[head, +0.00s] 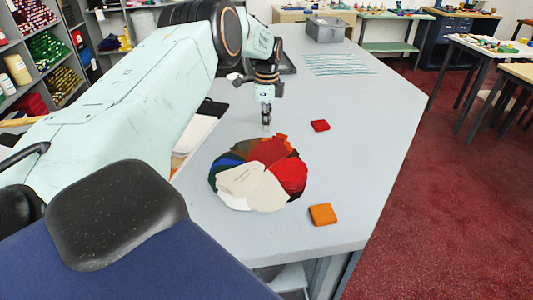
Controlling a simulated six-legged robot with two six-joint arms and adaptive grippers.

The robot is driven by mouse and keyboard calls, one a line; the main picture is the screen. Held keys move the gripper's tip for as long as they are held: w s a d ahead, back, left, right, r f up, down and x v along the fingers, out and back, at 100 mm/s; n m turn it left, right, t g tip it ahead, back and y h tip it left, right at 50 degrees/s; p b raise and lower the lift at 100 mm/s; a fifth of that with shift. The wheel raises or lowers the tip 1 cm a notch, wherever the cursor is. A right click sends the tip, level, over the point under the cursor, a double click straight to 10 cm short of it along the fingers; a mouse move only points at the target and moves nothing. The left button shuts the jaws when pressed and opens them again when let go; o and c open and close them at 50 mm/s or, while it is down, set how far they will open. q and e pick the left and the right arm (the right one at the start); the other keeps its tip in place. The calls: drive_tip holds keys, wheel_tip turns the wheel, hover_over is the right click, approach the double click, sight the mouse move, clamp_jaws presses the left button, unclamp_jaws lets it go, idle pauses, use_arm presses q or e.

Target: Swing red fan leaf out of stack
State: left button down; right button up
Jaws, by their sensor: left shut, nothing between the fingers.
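The fan of colour leaves (240,187) lies spread on the grey counter, with cream leaves at the front and dark, blue and green ones at the left. The red leaf (290,176) shows on its right side, with more red and orange at its back edge. My left gripper (266,127) points down just behind the fan. It is shut and empty, and I cannot tell whether its tips touch anything. My right gripper is not in view.
On the counter (360,130), a small red block (320,126) lies right of my gripper and an orange block (322,215) near the front right edge. A grey box (326,29) and thin pale strips (338,64) are at the back. The counter right of the fan is mostly clear.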

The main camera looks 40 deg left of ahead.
use_arm(q)
drive_tip(key=shift+s, duration=0.1)
drive_tip(key=shift+f, duration=0.15)
drive_tip(key=shift+f+b, duration=0.85)
drive_tip(key=shift+f, duration=0.25)
drive_tip(key=shift+d, duration=0.1)
drive_tip(key=shift+w+d+m, duration=0.3)
drive_tip(key=shift+d+m, duration=0.25)
drive_tip(key=shift+d, duration=0.05)
drive_tip(key=shift+w+d+m, duration=0.3)
drive_tip(key=shift+d+m, duration=0.25)
